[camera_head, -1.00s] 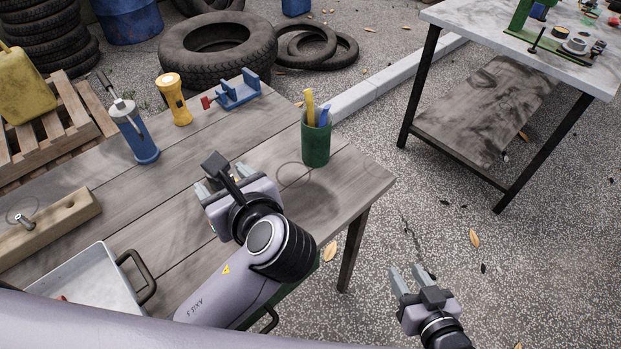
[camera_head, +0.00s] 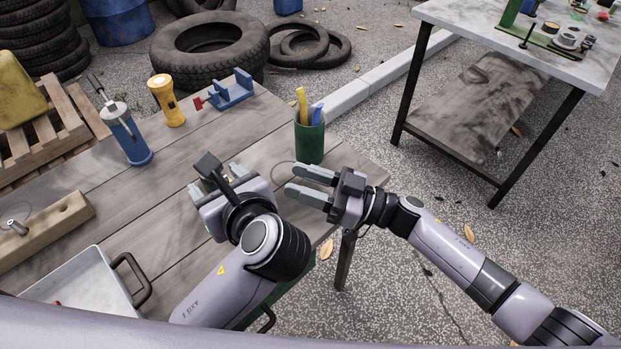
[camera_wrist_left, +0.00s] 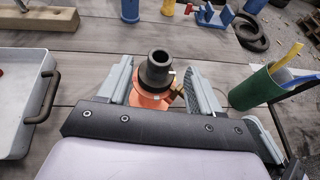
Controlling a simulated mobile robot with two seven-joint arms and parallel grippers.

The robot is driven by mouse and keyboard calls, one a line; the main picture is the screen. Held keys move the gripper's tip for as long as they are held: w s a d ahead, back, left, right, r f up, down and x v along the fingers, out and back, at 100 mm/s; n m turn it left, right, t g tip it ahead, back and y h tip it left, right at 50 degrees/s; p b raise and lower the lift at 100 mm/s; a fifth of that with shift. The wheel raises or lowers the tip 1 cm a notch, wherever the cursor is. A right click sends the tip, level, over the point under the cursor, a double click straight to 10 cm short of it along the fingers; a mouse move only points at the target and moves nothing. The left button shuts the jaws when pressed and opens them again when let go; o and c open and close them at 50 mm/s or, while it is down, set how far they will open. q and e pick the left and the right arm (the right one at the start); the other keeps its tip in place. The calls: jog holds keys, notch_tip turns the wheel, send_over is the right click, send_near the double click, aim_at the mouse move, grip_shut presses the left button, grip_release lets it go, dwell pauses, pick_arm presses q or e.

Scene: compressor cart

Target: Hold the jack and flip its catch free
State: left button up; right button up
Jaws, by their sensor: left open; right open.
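The jack (camera_wrist_left: 157,72), seen in the left wrist view, has a dark round top on an orange body, with a small brass-coloured piece at its right that may be the catch (camera_wrist_left: 178,88). It stands between the open fingers of my left gripper (camera_wrist_left: 156,80); whether they touch it I cannot tell. In the head view my left gripper (camera_head: 215,180) and wrist hide the jack. My right gripper (camera_head: 297,182) is open and empty over the table's right end, to the right of my left gripper, its fingers pointing left.
A green cup (camera_head: 309,143) with pens stands behind my right gripper. Farther left are a blue cylinder tool (camera_head: 131,142), a yellow flashlight (camera_head: 167,104) and a blue stand (camera_head: 232,92). A wooden block (camera_head: 48,222) and a metal tray (camera_head: 75,280) lie at the left.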

pick_arm(q)
jog(key=shift+x, duration=3.6)
pick_arm(e)
jog(key=n+g+h, duration=0.1)
jog(key=g, duration=0.1)
jog(key=d+n+g, duration=0.1)
jog(key=n+g, duration=0.1)
jog(key=g, duration=0.1)
jog(key=shift+w+g+h, duration=0.2)
jog(key=shift+g+h, duration=0.1)
jog(key=shift+h, duration=0.1)
pick_arm(q)
grip_shut()
